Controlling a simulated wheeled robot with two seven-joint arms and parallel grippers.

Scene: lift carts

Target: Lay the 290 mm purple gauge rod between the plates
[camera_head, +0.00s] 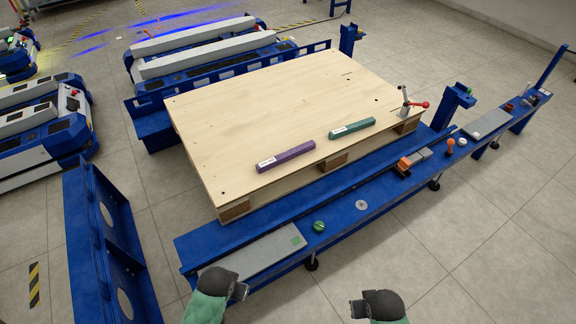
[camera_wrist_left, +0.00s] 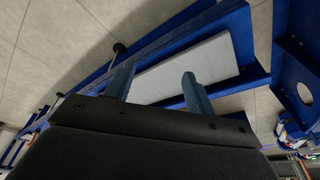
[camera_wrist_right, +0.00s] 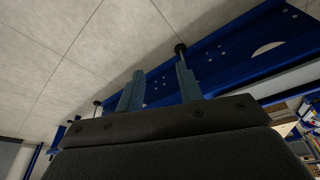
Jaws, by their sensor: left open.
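The purple gauge rod (camera_head: 286,156) lies flat on the wooden pallet (camera_head: 250,105), with a white label at its left end. A similar green rod (camera_head: 352,128) lies to its right. A long grey plate (camera_head: 250,260) lies at the near left end of the blue rail; another grey plate (camera_head: 489,123) is near its far right end. My left gripper (camera_head: 240,291) is before the near plate, empty; its spread fingers (camera_wrist_left: 159,69) show in the left wrist view. My right gripper (camera_head: 354,309) is open and empty over the floor; its fingers show in the right wrist view (camera_wrist_right: 160,69).
The blue rail (camera_head: 340,212) holds a green knob (camera_head: 319,226), a metal disc (camera_head: 361,205) and an orange-handled part (camera_head: 404,165). A red-handled clamp (camera_head: 412,103) stands at the pallet's right corner. A blue upright frame (camera_head: 105,245) stands at left. Carts stand behind.

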